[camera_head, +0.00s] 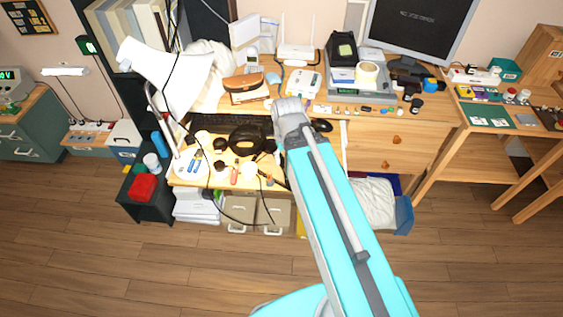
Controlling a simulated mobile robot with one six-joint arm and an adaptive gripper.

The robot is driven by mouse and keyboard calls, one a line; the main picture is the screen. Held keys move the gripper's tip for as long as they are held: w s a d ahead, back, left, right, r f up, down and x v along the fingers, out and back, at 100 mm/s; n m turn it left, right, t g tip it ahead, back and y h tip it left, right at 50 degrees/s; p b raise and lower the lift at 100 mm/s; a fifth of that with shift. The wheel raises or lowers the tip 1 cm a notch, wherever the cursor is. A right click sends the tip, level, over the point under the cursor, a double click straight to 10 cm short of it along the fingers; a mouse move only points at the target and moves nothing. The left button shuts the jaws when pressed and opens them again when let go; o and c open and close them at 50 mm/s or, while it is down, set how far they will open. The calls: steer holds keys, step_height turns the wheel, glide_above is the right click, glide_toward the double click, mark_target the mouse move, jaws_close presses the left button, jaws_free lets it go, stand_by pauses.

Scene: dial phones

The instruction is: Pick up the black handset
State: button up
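A black, rounded object (247,140) lies on the lit desk top (186,176), left of my arm. It looks like the dial phone with its handset, but the two are too small to tell apart. My turquoise arm reaches up from the bottom of the view, and its grey upper joint (290,114) is over the desk, right of the black object. My gripper's fingers cannot be made out; they seem hidden behind the arm or lost among dark shapes beside it. I see nothing clearly held.
A white lamp (165,68) leans over the desk's left side. A keyboard (218,124), small tools and dark cables lie around the black object. A monitor (418,28) and a white phone (302,82) stand behind. The wooden floor (120,270) in front is clear.

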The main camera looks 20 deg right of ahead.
steer(key=shift+d, duration=0.3)
steer(key=shift+o, duration=2)
steer(key=shift+w+f, duration=0.2)
steer(key=shift+w, duration=0.1)
steer(key=w+d+f+n+b, duration=0.1)
steer(key=w+f+b, duration=0.2)
steer(key=w, duration=0.4)
steer(key=w+f+n+b, duration=0.1)
steer(key=w+f+b, duration=0.3)
steer(key=w, duration=0.4)
steer(key=shift+w+d+f+b, duration=0.2)
steer(key=shift+d+f+b, duration=0.15)
steer(key=shift+b, duration=0.15)
steer(key=shift+f, duration=0.1)
step_height(320, 180, down, 8)
steer(key=b, duration=0.8)
steer(key=shift+f+b, duration=0.2)
steer(key=shift+b, duration=0.15)
